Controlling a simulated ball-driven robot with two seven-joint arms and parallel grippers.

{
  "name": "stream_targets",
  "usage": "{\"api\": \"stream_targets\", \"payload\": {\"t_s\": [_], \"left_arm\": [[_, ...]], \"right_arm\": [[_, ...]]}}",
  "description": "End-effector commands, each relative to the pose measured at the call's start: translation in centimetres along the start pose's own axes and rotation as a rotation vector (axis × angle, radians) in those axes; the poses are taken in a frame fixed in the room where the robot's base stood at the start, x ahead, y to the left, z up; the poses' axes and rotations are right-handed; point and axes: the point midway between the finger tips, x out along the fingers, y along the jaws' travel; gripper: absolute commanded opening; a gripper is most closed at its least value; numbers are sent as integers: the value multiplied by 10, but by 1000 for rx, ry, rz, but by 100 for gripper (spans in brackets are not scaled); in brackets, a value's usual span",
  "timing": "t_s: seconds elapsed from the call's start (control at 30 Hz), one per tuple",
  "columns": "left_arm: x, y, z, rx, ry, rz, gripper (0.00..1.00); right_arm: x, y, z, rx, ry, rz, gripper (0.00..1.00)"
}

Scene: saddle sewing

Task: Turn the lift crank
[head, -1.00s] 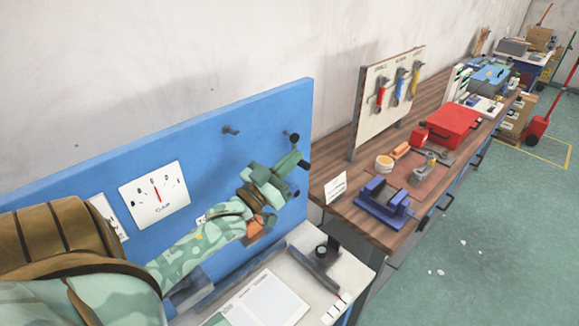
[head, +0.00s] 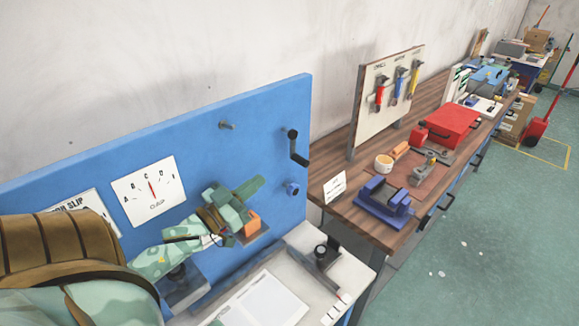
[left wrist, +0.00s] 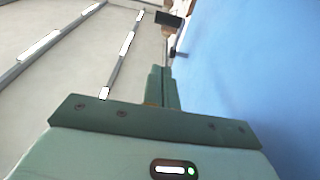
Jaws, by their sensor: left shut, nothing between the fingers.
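The crank (head: 294,148) is a black bent handle on the right end of the upright blue panel, with a round knob at its upper end. In the head view my left gripper (head: 255,188) is green, shut and empty. It is to the lower left of the crank, apart from it, in front of the panel. In the left wrist view the shut fingers (left wrist: 163,77) point up beside the blue panel. A dark block on a stem (left wrist: 169,19) shows beyond them; I cannot tell if it is the crank. My right gripper is not in view.
The white bench top (head: 345,268) holds a dark fixture (head: 320,255). A wooden bench with a blue vise (head: 385,203) stands to the right.

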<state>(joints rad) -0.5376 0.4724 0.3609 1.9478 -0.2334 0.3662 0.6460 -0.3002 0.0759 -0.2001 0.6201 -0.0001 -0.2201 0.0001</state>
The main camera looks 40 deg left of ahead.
Motion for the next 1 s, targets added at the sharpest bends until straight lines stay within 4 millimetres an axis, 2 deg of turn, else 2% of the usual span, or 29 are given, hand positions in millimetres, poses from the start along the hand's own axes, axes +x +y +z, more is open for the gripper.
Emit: {"api": "stream_targets", "payload": {"t_s": [0.4,0.6,1.0], "left_arm": [[87,0,-1,2,3,-1,0],[104,0,22,0,1,-1,0],[110,1,28,1,0,0,0]], "right_arm": [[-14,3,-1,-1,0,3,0],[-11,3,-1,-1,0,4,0],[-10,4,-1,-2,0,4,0]]}}
